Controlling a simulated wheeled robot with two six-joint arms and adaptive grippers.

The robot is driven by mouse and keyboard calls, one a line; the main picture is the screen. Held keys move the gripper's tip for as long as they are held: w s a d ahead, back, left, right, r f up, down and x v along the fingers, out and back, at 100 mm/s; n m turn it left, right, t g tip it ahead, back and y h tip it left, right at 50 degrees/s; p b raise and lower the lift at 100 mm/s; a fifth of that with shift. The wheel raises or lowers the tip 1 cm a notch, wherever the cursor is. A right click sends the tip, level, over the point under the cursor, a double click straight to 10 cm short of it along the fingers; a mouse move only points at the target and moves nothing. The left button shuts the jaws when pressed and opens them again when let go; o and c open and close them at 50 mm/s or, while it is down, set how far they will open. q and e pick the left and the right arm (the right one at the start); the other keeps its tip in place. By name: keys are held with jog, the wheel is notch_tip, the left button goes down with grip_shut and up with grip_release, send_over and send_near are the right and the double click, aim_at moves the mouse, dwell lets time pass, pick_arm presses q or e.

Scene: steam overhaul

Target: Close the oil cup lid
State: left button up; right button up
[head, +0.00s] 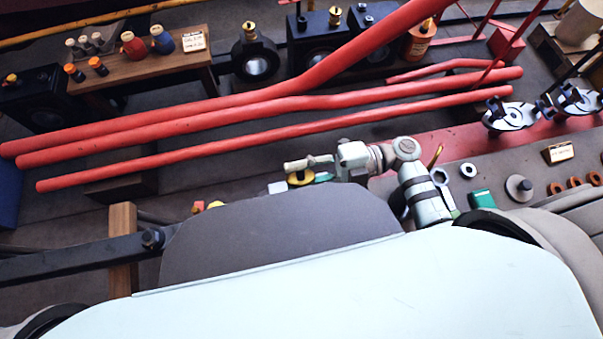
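My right gripper (308,164) is in the middle of the head view, at the end of my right arm, and points left. Its pale fingers lie over or beside a small yellow disc-like piece (300,178), which they partly cover. I cannot tell whether this piece is the oil cup lid, whether the fingers touch it, or whether they are open or shut. My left gripper is out of view.
Long red rods (270,104) cross the area beyond the gripper. A wooden bench (150,72) with spools and bottles stands at the back left. A dark bar (70,262) rests by a wooden post (122,225). Nuts, rings and a green box (482,199) lie at the right.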

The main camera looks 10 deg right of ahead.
jog(key=shift+s+f, duration=0.1)
jog(key=shift+f, duration=0.1)
dwell(0.4)
